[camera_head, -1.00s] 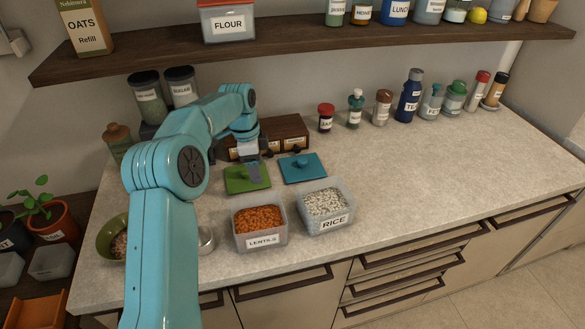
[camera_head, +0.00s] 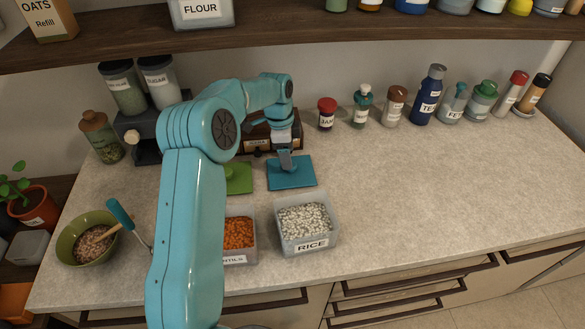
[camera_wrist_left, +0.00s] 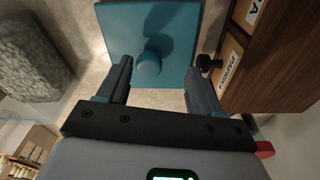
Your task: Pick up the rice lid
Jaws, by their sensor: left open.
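The blue lid (camera_head: 304,178) with a round knob lies flat on the counter behind the container labelled RICE (camera_head: 307,230). My left gripper (camera_head: 286,163) is over this lid, pointing down, and hides part of it. In the left wrist view the blue lid (camera_wrist_left: 124,28) fills the top middle, and its knob (camera_wrist_left: 149,62) shows between the open fingers of my left gripper (camera_wrist_left: 160,80). The fingers do not touch the knob there. The rice container is open and full of white grains. My right gripper is not in view.
A green lid (camera_head: 239,179) lies just left of the blue one. An open lentils container (camera_head: 239,235) stands beside the rice. A small wooden drawer box (camera_head: 256,138) is close behind the gripper. Jars and bottles line the back right; the counter's right side is clear.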

